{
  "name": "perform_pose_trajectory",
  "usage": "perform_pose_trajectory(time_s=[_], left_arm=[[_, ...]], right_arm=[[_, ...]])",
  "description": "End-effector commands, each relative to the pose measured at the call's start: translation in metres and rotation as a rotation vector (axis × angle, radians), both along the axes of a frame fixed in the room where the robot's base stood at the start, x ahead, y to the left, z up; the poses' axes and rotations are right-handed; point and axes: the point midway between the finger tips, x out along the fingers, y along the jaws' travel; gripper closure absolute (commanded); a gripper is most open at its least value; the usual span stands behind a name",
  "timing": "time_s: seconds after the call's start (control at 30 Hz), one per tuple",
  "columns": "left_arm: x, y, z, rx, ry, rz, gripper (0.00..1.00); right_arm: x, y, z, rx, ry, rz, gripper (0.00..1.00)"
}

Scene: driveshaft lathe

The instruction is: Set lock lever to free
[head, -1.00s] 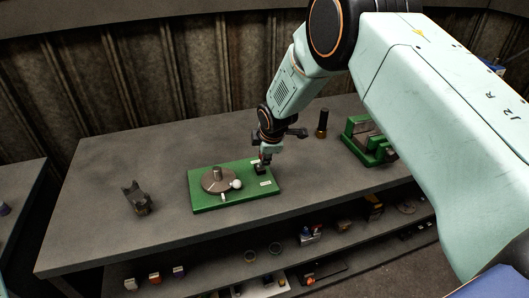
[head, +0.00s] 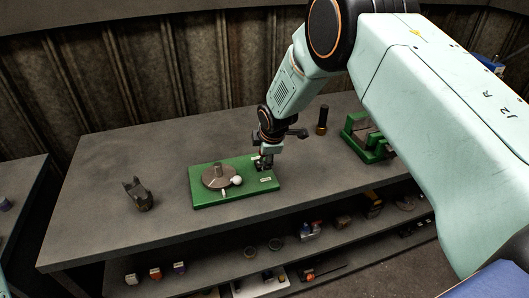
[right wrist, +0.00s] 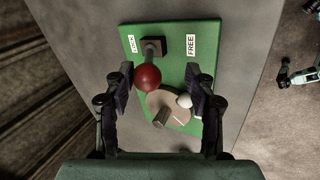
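The green board (head: 207,199) lies on the table; it also shows in the right wrist view (right wrist: 172,68). It carries a lever with a red ball knob (right wrist: 147,77) on a short metal stem from a square block (right wrist: 153,47). A LOCK label (right wrist: 131,43) is left of the block and a FREE label (right wrist: 191,45) right of it. The knob stands nearer the LOCK side. My right gripper (head: 264,164) is over the board's far right part. In the right wrist view its open fingers (right wrist: 160,78) stand on both sides of the knob, with gaps. My left gripper is out of view.
A round metal disc (head: 215,180) with a white knob (head: 237,181) is on the same board. A dark bracket (head: 138,195) stands left on the table, a dark cylinder (head: 322,121) and a green fixture (head: 362,140) right. Several small items lie on the lower shelf.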

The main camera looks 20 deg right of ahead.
Motion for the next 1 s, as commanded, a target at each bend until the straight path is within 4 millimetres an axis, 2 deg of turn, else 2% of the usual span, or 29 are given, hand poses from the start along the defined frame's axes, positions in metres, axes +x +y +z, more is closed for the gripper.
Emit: perform_pose_trajectory(time_s=[0.47,0.67,1.0], left_arm=[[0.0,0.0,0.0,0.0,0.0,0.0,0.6],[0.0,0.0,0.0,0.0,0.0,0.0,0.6],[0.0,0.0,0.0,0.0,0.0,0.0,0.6]], right_arm=[[-0.001,0.0,0.005,0.001,-0.004,-0.002,0.48],[-0.012,0.001,0.03,0.0,-0.006,-0.001,0.48],[-0.041,0.003,0.085,0.0,-0.005,-0.001,0.48]])
